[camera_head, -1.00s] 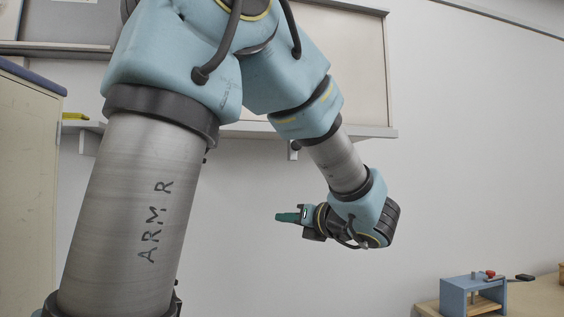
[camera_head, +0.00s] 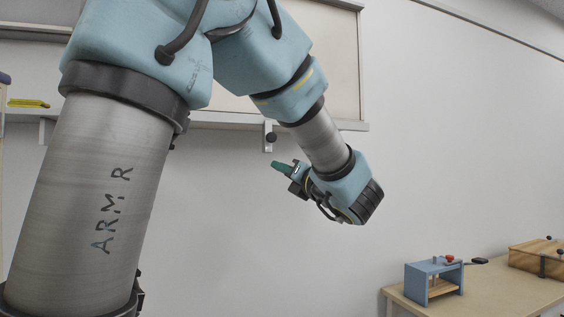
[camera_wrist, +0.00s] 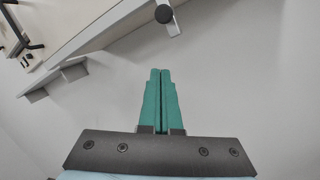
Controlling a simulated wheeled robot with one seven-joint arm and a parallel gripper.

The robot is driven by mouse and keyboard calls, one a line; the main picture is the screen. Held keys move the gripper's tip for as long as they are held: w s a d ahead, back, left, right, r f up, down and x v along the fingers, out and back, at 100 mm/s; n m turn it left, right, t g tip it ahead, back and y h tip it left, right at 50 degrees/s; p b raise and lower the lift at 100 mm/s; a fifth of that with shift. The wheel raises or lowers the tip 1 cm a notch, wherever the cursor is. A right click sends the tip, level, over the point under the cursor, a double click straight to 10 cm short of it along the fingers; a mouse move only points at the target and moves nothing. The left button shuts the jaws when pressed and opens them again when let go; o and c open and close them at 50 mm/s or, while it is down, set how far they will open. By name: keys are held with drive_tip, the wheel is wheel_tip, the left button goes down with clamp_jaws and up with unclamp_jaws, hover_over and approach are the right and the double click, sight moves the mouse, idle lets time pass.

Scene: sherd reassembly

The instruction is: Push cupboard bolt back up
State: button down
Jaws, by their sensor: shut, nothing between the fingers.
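The wall cupboard (camera_head: 335,75) is a pale panel with a grey lower ledge. Below the ledge hangs a small pale bolt plate (camera_head: 267,128) with a round black knob (camera_head: 271,137). The plate (camera_wrist: 172,27) and knob (camera_wrist: 163,13) also show at the top of the wrist view, just beyond my fingertips. My gripper (camera_head: 274,164) has green fingers and points left and slightly up, a little below the knob in the head view. In the wrist view my gripper (camera_wrist: 160,72) has its fingers together with nothing between them. A gap shows between fingertips and knob; its depth is unclear.
At the lower right a wooden table (camera_head: 490,293) holds a blue stand (camera_head: 420,283) with a red item on top and a wooden box (camera_head: 537,260). A yellow object (camera_head: 28,103) lies on a shelf at the left. The wall around my gripper is bare.

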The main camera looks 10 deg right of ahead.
sight(270, 152)
drive_tip(key=w+r+p, duration=0.1)
drive_tip(key=w, duration=0.1)
drive_tip(key=w+a+r+p, duration=0.1)
drive_tip(key=w, duration=0.2)
drive_tip(key=w+r+p, duration=0.1)
drive_tip(key=w+r, duration=0.1)
drive_tip(key=shift+w+a+p, duration=0.15)
drive_tip(key=shift+a+p, duration=0.05)
drive_tip(key=shift+p, duration=0.15)
drive_tip(key=shift+w+d+r+p, duration=0.2)
drive_tip(key=shift+d+r+p, duration=0.1)
drive_tip(key=shift+r, duration=0.3)
wheel_tip(270, 152, up, 6)
drive_tip(key=p, duration=0.4)
drive_tip(key=shift+f, duration=0.35)
